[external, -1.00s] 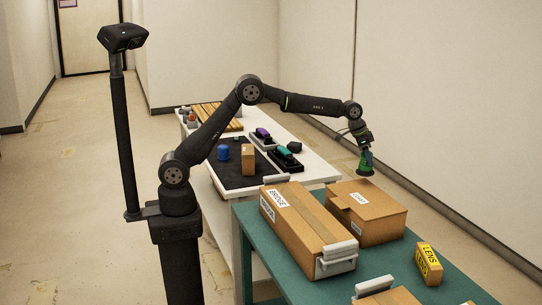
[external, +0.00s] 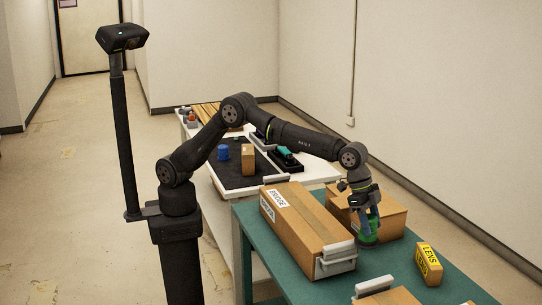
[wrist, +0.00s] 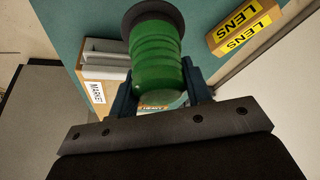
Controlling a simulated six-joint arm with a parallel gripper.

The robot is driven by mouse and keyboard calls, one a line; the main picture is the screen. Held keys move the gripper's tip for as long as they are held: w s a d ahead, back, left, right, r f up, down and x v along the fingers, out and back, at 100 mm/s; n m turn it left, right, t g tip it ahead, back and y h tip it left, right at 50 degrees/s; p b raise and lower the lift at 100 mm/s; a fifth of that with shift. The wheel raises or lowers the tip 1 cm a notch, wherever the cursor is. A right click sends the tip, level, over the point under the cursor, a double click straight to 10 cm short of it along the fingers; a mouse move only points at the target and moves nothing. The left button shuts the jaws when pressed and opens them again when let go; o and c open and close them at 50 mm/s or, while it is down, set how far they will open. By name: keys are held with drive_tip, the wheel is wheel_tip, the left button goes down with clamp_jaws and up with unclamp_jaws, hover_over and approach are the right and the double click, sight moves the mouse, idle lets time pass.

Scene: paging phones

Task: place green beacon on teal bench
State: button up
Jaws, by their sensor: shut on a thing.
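The green beacon (external: 371,230) is ribbed, with a dark round base. My gripper (external: 366,222) is shut on it and holds it low at the teal bench (external: 388,263), in front of a brown carton. I cannot tell whether its base touches the bench top. In the wrist view the beacon (wrist: 155,62) sits between the two fingers, its dark base (wrist: 140,12) pointing away from my gripper (wrist: 160,95). The bare teal bench (wrist: 75,18) shows behind it.
On the bench, a long BRIDGE carton (external: 305,225) lies left of the beacon. A brown carton (external: 393,215) stands close behind it. A yellow-labelled LENS box (external: 429,266) is to the right, another carton (external: 392,298) at the front. Bare bench lies between. A white table (external: 318,172) stands beyond.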

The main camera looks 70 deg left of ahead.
drive_tip(key=s+d+m, duration=0.1)
drive_tip(key=s+d, duration=0.4)
drive_tip(key=s, duration=0.2)
wheel_tip(320, 180, down, 4)
drive_tip(key=shift+w+a+f, duration=0.2)
drive_tip(key=shift+w+f, duration=1.65)
drive_tip(key=shift+f, duration=0.15)
drive_tip(key=shift+w+a+f, duration=0.15)
drive_tip(key=shift+w+f, duration=1.7)
drive_tip(key=shift+f, duration=0.15)
drive_tip(key=shift+w+a+f, duration=0.2)
drive_tip(key=shift+w+f, duration=1.65)
drive_tip(key=shift+f, duration=0.15)
drive_tip(key=shift+f, duration=0.15)
drive_tip(key=o, duration=1.3)
